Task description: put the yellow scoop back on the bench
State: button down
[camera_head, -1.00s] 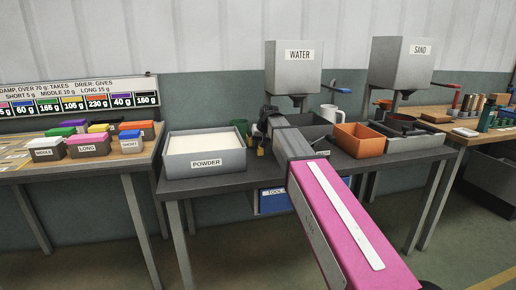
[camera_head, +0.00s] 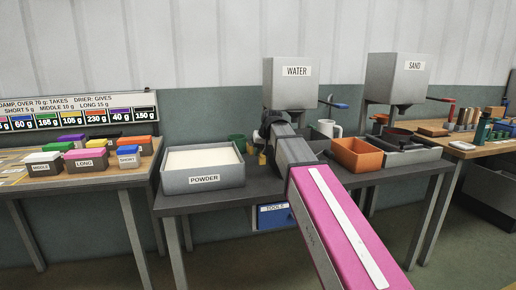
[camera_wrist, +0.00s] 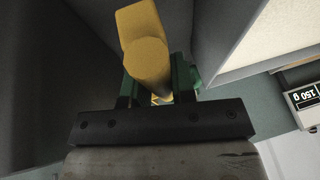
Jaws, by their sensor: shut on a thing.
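The yellow scoop (camera_wrist: 146,50) is between the two fingers of my gripper (camera_wrist: 155,82) in the wrist view, and the gripper is shut on it. In the head view only a small yellow part of the scoop (camera_head: 262,159) shows beside the end of my arm. My gripper there is mostly hidden by my own arm, just right of the powder box (camera_head: 203,181). The bench (camera_head: 268,188) is the dark table under the box. I cannot tell whether the scoop touches the bench.
The water dispenser (camera_head: 291,84) is behind my arm. A white mug (camera_head: 329,128), an orange bin (camera_head: 358,155) and the sand dispenser (camera_head: 395,79) are to the right. Coloured blocks (camera_head: 86,154) sit on the left table.

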jog(key=shift+f, duration=3.85)
jog(key=c, duration=0.9)
grip_release()
jog(key=shift+o, duration=0.2)
